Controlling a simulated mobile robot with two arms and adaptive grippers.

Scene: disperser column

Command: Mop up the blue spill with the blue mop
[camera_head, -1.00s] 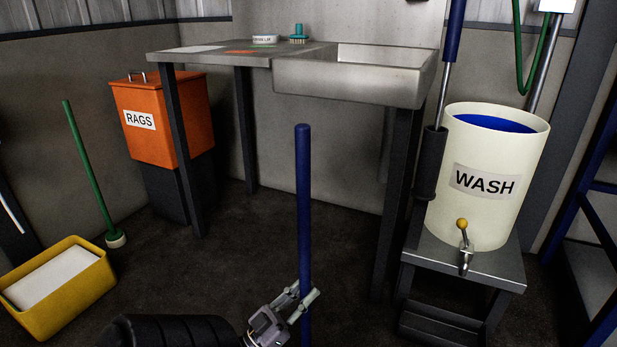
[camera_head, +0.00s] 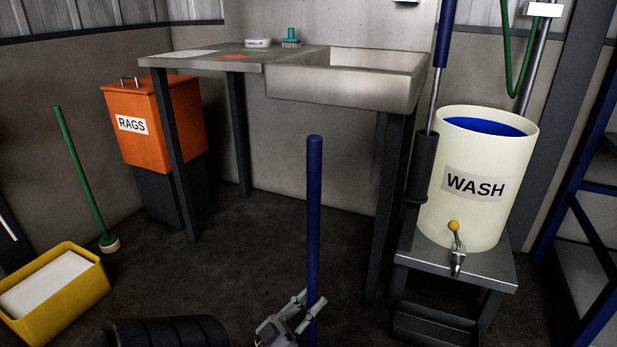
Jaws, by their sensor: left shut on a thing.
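The blue mop shows as an upright blue handle (camera_head: 314,215) in the lower middle of the head view. Its lower end and mop head are below the picture. My left gripper (camera_head: 312,307) is shut on the blue handle near the bottom edge, with a finger to each side of it. The blue spill is not in view. My right gripper is not in view.
A sink table (camera_head: 345,90) stands behind the mop. A white WASH drum (camera_head: 470,215) sits on a grey stand (camera_head: 440,262) at right. An orange RAGS bin (camera_head: 150,145), a green-handled brush (camera_head: 80,175) and a yellow tub (camera_head: 85,295) are at left. Dark floor (camera_head: 240,260) between is clear.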

